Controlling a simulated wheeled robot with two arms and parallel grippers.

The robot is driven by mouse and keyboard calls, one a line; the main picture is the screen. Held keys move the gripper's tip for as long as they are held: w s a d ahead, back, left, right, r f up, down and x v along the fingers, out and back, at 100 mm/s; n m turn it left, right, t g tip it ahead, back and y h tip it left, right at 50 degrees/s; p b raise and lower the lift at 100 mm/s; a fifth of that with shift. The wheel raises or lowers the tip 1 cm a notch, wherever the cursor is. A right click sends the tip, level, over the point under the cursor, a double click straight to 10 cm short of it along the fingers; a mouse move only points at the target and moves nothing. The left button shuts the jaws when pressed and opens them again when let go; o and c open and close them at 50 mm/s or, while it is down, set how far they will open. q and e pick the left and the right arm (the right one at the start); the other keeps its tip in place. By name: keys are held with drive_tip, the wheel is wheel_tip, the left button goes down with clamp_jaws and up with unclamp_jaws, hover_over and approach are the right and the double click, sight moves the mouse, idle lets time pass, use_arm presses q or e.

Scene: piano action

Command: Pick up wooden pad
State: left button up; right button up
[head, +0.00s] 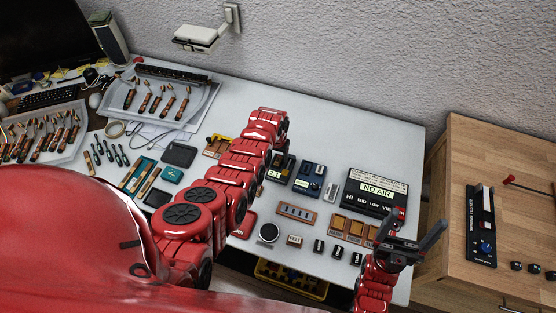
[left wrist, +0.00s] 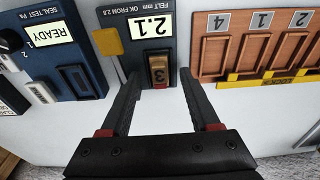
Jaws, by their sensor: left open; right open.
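The wooden pad (left wrist: 158,68), a small brown block marked 3, sits in the dark blue felt gauge (left wrist: 138,45) whose display reads 2.1. In the left wrist view my left gripper (left wrist: 159,78) is open, with one finger on each side of the pad and gaps visible. Whether the fingers are level with the pad's height cannot be told. My right gripper (head: 415,225) is open and empty over the right end of the white table.
In the left wrist view, a wooden rack (left wrist: 262,42) with numbered slots stands right of the gauge, and the blue seal tester (left wrist: 60,50) left of it. A black NO AIR box (head: 376,192) and small parts lie on the table. A wooden cabinet (head: 500,150) stands right.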

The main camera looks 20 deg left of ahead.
use_arm(q)
clamp_jaws()
drive_tip(key=shift+r, duration=0.2)
idle(0.5)
